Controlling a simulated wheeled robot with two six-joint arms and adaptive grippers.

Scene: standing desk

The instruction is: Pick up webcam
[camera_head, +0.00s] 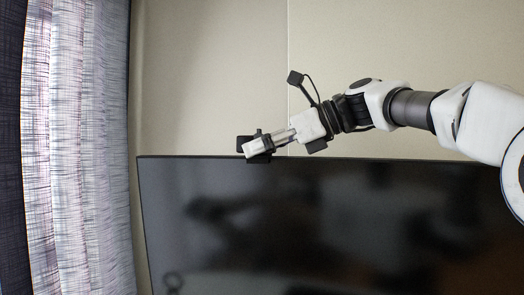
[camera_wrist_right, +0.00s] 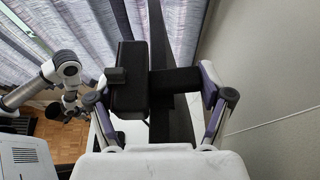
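The webcam (camera_wrist_right: 128,78) is a dark box with a dark clip part. It sits at the monitor's top edge. In the head view only a dark bit of the webcam (camera_head: 243,142) shows behind my right gripper (camera_head: 258,147). In the right wrist view the spread fingers of my right gripper (camera_wrist_right: 155,95) stand on either side of the webcam. The fingers look very close to it; I cannot tell whether they touch. My left arm shows at the left of the wrist view, with its gripper (camera_wrist_right: 69,106) small and dark; its fingers are unclear.
The dark monitor (camera_head: 330,230) fills the lower part of the head view. A plain wall (camera_head: 210,80) is behind it, with a curtain (camera_head: 80,150) on the left. A grey device (camera_wrist_right: 22,158) is at the wrist view's lower left.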

